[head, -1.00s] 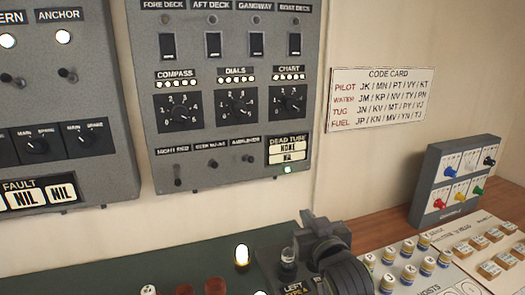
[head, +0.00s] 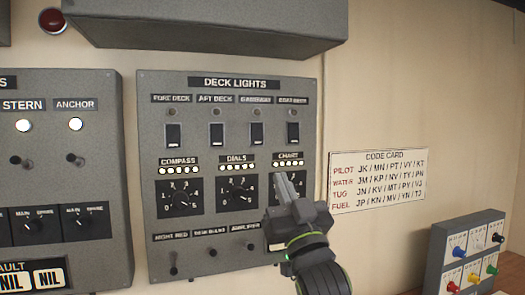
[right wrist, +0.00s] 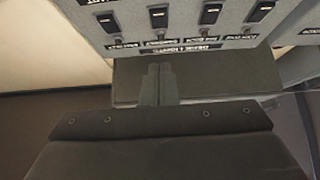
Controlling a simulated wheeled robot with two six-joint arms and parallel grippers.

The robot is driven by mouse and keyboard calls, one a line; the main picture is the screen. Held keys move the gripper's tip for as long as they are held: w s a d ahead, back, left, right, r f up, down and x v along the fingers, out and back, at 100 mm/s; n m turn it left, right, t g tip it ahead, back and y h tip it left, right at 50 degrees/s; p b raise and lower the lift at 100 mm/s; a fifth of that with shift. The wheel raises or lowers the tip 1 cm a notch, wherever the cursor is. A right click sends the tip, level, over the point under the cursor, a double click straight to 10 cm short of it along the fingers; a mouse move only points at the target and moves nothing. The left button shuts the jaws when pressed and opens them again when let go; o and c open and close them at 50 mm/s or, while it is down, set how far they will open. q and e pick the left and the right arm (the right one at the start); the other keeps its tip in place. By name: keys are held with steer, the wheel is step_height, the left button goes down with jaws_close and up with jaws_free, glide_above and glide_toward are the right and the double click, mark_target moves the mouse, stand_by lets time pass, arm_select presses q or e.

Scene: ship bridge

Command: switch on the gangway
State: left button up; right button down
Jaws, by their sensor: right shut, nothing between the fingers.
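The deck lights panel (head: 230,84) is on the wall. Its top row has several dark rocker switches under name plates. The gangway switch (head: 256,134) is third from the left, and the small lamp above it looks unlit. My right gripper (head: 280,178) is shut and empty, in front of the chart dial and below the gangway switch; it seems apart from the panel. The right wrist view shows the panel upside down, with the gangway switch (right wrist: 158,18) beyond the closed fingertips (right wrist: 158,68). My left gripper is out of view.
A grey box (head: 205,25) juts out above the panel. Another panel (head: 65,150) with stern and anchor lamps stands to the left. The code card (head: 378,178) and a box of coloured knobs (head: 468,255) are to the right.

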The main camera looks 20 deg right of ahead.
steer(key=p, duration=0.5)
glide_toward(258, 137)
step_height(258, 137, up, 4)
steer(key=shift+w+a+f+p, duration=0.15)
steer(key=shift+w+p, duration=0.2)
steer(key=shift+w, duration=0.8)
steer(key=shift+w+d+f+p, duration=0.1)
steer(key=shift+w+p, duration=0.2)
steer(key=shift+w, duration=0.85)
